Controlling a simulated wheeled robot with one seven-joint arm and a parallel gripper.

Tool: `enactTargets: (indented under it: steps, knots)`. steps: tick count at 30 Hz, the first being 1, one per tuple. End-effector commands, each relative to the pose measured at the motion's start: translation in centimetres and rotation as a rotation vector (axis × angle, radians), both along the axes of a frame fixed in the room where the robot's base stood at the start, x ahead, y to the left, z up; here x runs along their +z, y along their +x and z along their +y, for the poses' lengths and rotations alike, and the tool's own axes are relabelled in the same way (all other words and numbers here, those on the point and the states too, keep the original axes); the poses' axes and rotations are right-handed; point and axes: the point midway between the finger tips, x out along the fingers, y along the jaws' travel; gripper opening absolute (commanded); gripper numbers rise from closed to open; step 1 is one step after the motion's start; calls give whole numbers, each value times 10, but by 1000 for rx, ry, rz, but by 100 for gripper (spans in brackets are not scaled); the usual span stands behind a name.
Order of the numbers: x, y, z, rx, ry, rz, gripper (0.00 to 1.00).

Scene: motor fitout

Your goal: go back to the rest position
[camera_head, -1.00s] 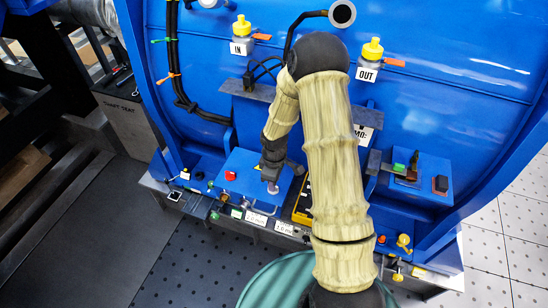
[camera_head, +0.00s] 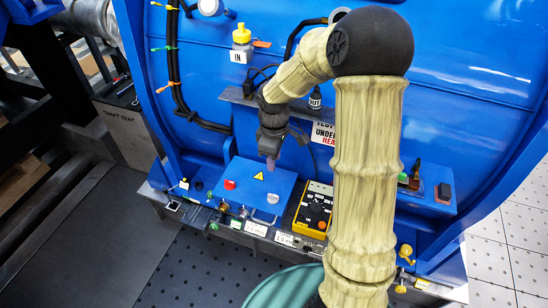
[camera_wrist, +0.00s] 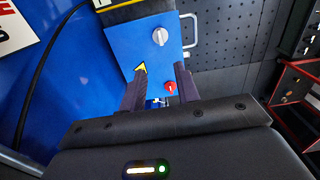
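My gripper (camera_head: 271,160) is raised above the blue control box (camera_head: 240,182), in front of the blue motor housing (camera_head: 440,90). In the wrist view its two fingers (camera_wrist: 157,88) stand apart with nothing held between them. My arm hides part of the housing and the ledge at right.
A yellow control unit (camera_head: 314,210) stands just right of the blue box. Black cables (camera_head: 180,80) run down the housing. An IN port with a yellow cap (camera_head: 241,33) sticks out above. A dark frame stands at left; open floor (camera_head: 190,260) lies in front.

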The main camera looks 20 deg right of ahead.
Motion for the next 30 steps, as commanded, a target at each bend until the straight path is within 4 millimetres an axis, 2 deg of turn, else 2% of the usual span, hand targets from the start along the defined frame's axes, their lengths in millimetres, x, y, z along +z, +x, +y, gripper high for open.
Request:
enactTargets:
  steps: [12,17,20,30]
  knots:
    - [0,0,0,-2,0,0,32]
    - [5,-11,2,-60,-8,-13,32]
    - [12,-31,5,-170,-15,-36,32]
    - [41,-124,6,-770,59,-179,32]
